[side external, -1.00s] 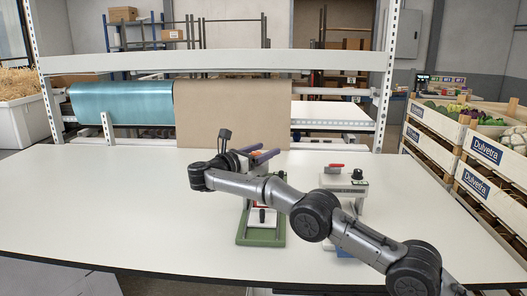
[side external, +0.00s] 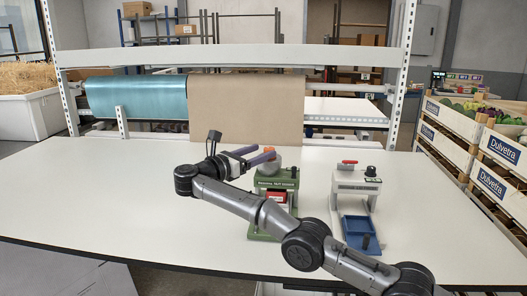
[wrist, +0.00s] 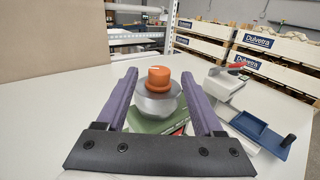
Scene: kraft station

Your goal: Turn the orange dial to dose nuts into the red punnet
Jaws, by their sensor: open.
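The orange dial (wrist: 159,77) sits on top of a grey metal bowl-shaped part (wrist: 157,101) of the green dosing machine (side external: 277,184). In the side view the dial (side external: 269,149) is a small orange spot beside my fingertips. The red punnet (side external: 277,198) is low in the green machine, partly behind my arm; its contents cannot be made out. My gripper (wrist: 160,72) is open and empty, with one purple finger on each side of the dial in the wrist view. Gaps show on both sides, and no contact is visible.
A white machine (side external: 357,182) with a red top lever and blue tray (side external: 357,231) stands to the right. The table (side external: 95,210) is clear at left. A brown paper roll (side external: 246,108) hangs behind. Produce crates (side external: 446,126) stand at far right.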

